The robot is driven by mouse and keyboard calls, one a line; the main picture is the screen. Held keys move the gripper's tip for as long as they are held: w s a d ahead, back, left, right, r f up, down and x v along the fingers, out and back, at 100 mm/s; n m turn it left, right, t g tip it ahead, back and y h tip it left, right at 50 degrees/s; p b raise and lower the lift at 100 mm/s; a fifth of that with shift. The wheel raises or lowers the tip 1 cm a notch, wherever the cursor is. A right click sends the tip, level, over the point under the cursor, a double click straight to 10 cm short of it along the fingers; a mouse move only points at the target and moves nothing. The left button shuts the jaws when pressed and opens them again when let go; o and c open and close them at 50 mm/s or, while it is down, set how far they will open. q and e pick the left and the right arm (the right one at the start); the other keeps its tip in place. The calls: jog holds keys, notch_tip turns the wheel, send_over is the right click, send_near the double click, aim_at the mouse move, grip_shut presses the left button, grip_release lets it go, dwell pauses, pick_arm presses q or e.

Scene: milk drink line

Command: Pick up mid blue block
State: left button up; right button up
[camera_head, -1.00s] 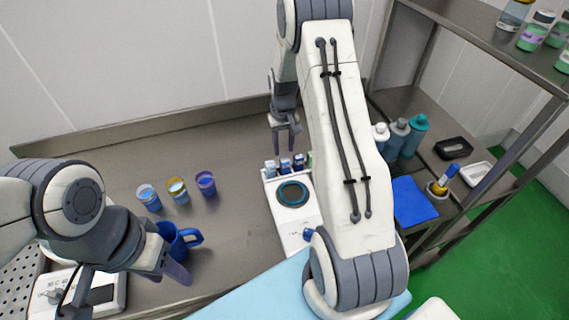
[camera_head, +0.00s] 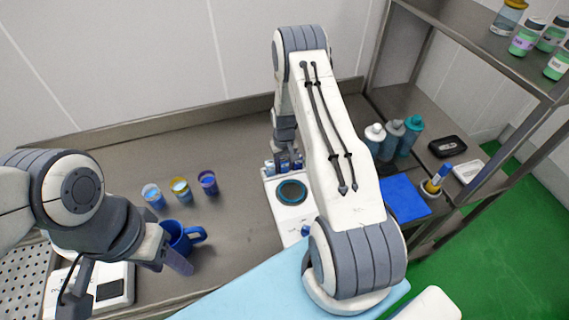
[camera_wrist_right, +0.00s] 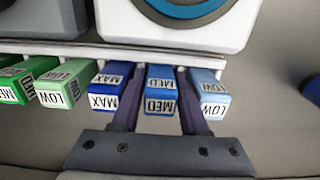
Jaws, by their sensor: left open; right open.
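The mid blue block (camera_wrist_right: 160,90), labelled MED, sits in a row of labelled blocks along the edge of a white device in the right wrist view. My right gripper (camera_wrist_right: 158,78) is open, with one finger on each side of this block. Whether the fingers touch it I cannot tell. In the head view my right gripper (camera_head: 285,157) is down at the block row and partly hides it. My left gripper (camera_head: 172,258) is open beside the blue mug (camera_head: 181,239), away from the blocks.
A dark blue MAX block (camera_wrist_right: 105,88) and a light blue LOW block (camera_wrist_right: 210,92) flank the mid blue one closely. Green blocks (camera_wrist_right: 62,85) continue the row leftward. Several small cups (camera_head: 180,189) stand to the left.

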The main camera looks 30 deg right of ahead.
grip_shut()
